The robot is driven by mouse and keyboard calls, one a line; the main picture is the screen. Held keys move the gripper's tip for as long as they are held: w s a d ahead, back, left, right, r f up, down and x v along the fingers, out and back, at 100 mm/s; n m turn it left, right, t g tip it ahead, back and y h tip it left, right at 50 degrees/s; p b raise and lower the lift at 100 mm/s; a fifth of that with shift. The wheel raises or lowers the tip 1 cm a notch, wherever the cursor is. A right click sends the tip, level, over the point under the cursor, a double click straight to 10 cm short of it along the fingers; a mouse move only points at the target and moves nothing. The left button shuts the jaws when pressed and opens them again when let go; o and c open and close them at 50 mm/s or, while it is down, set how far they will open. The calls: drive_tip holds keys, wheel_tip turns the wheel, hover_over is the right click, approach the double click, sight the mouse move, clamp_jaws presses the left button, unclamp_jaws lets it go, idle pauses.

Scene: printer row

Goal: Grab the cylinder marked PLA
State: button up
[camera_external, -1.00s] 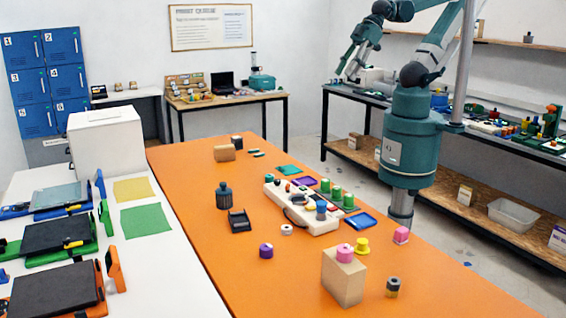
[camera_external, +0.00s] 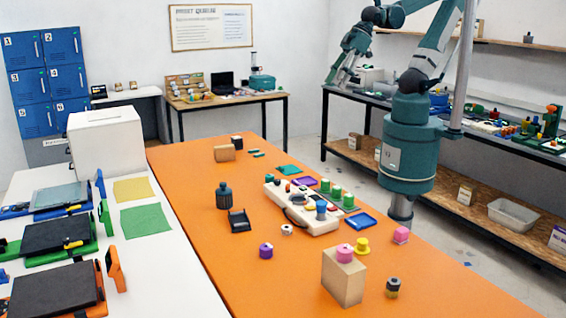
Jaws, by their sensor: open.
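Several small cylinders stand on the orange table (camera_external: 215,185), and no PLA lettering is legible on any of them. A purple one (camera_external: 266,251) and a small white one (camera_external: 287,230) stand at the middle. A pink one (camera_external: 345,253) sits on a tan block (camera_external: 342,279), with a dark banded one (camera_external: 393,287) to its right. Green ones (camera_external: 335,193) stand beside the white console. A dark bottle-like cylinder (camera_external: 223,195) stands at the left. My gripper (camera_external: 335,79) is open, raised beyond the table's far right side, away from all of these; its fingers are small in view.
A white console (camera_external: 301,211) with knobs lies mid-table, near a blue tray (camera_external: 361,222) and a black holder (camera_external: 238,220). A yellow piece (camera_external: 362,246) and pink block (camera_external: 401,235) are at the right. The table's front left is clear.

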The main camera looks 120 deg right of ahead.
drive_tip(key=w+d+f+m+g+h+b, duration=0.1)
drive_tip(key=w+d+f+m+b, duration=0.2)
drive_tip(key=w+f, duration=0.4)
drive_tip(key=w+d+f+m+g+h+b, duration=0.1)
drive_tip(key=w+d+f+m+b, duration=0.1)
drive_tip(key=w+d+f+b, duration=0.5)
drive_tip(key=m+g+h+b, duration=0.1)
drive_tip(key=m+g+b, duration=0.1)
drive_tip(key=m+b, duration=0.3)
approach(270, 176)
drive_tip(key=n+b, duration=0.1)
drive_tip(key=shift+w+d+f, duration=0.1)
drive_tip(key=shift+d+f, duration=0.2)
drive_tip(key=shift+f, duration=0.35)
drive_tip(key=shift+b+x, duration=0.4)
drive_tip(key=shift+x, duration=0.9)
drive_tip(key=shift+f, duration=0.15)
drive_tip(key=shift+b+x, duration=0.7)
drive_tip(key=shift+x, duration=1.7)
drive_tip(key=shift+d, duration=0.1)
drive_tip(key=shift+c, duration=0.4)
drive_tip(key=c, duration=0.8)
